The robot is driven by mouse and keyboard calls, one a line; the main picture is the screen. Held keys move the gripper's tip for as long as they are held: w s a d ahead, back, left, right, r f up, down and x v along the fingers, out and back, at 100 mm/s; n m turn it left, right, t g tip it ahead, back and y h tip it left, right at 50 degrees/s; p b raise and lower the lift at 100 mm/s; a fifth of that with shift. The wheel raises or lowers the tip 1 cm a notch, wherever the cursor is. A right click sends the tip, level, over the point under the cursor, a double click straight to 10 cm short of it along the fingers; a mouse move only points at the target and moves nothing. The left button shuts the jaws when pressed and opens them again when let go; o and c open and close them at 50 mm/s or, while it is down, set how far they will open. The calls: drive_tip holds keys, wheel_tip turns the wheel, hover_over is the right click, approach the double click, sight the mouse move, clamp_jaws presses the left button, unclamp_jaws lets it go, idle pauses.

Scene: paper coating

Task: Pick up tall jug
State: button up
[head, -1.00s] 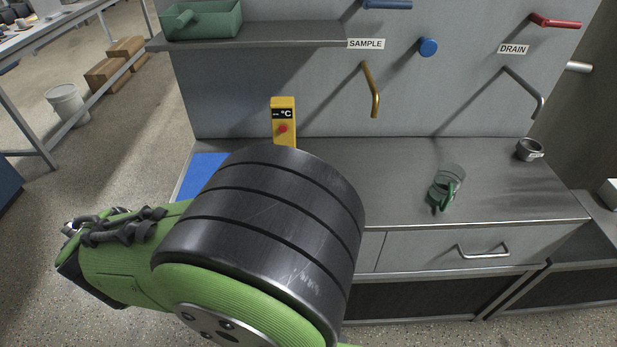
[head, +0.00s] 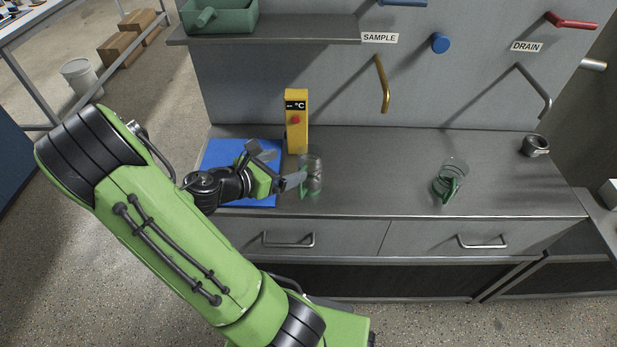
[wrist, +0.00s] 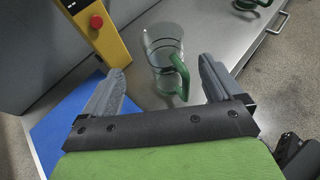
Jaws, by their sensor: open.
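My gripper (head: 288,166) is open and empty, just left of the jug in the head view. In the wrist view the gripper's fingers (wrist: 161,67) spread to either side of the jug's lower part. Whether they touch it cannot be told. A second clear jug with a green handle (head: 450,178) stands farther right.
The yellow °C device (head: 296,125) with a red button stands close behind my gripper. A blue mat (head: 222,154) lies under it. A small metal cup (head: 535,146) sits at the far right. Pipes and a shelf (head: 285,29) project from the back panel. The counter between the jugs is clear.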

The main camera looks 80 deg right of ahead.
sight(301, 161)
drive_tip(key=b+x, duration=0.1)
drive_tip(key=x, duration=0.3)
drive_tip(key=b+x, duration=0.1)
drive_tip(key=x, duration=0.3)
drive_tip(key=shift+s+d+f, duration=0.15)
drive_tip(key=shift+s, duration=0.25)
drive_tip(key=c, duration=1.5)
drive_tip(key=shift+c, duration=0.2)
